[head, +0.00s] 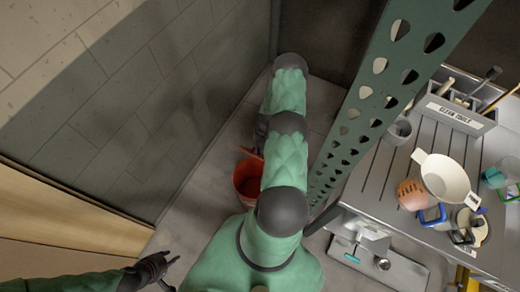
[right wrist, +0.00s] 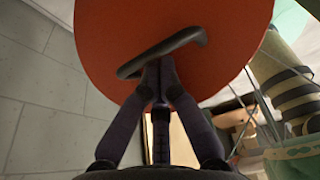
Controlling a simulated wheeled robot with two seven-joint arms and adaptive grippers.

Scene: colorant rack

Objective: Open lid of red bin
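The red bin (head: 241,196) stands on the floor, partly hidden behind my right arm in the head view. Its open top and darker inside show. A thin red edge of the lid (head: 249,153) shows just beyond the bin, apart from its rim. In the right wrist view the round red lid (right wrist: 225,18) fills the upper middle, with a dark bar handle (right wrist: 190,38) across it. My right gripper (right wrist: 160,68) has its fingertips together at the handle, closed on it. My left gripper (head: 172,272) is at the lower left, fingers apart and empty, away from the bin.
A green perforated post (head: 362,118) rises right of my right arm. Beyond it, a grey slatted bench (head: 372,185) holds a white bowl (head: 445,177), cups and a tool box (head: 455,114). A tiled wall (head: 150,95) runs along the left. A wooden panel (head: 60,212) is at lower left.

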